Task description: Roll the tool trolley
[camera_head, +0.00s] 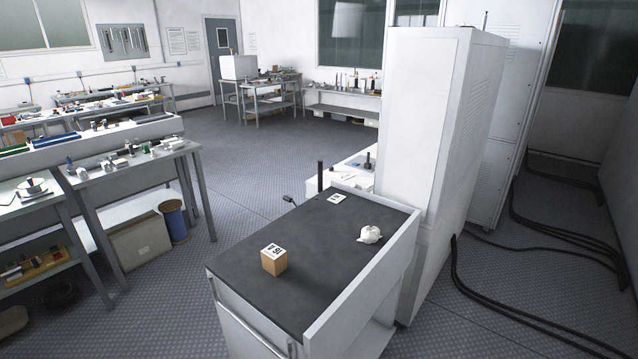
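A white wheeled-cart-like unit with a dark flat top (310,240) stands in the lower middle of the head view. It may be the tool trolley, but its lower part is cut off and I see no wheels. A grey bar handle (291,348) shows on its near side. A small cardboard box (274,260) with a printed label, a crumpled white item (369,234) and a small white card (337,198) lie on top. Neither of my grippers is in view.
A tall white cabinet (430,130) stands against the unit's right side. Black cables (500,320) run over the floor at right. Cluttered workbenches (125,170) line the left. Open patterned floor (250,150) lies between the benches and the unit.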

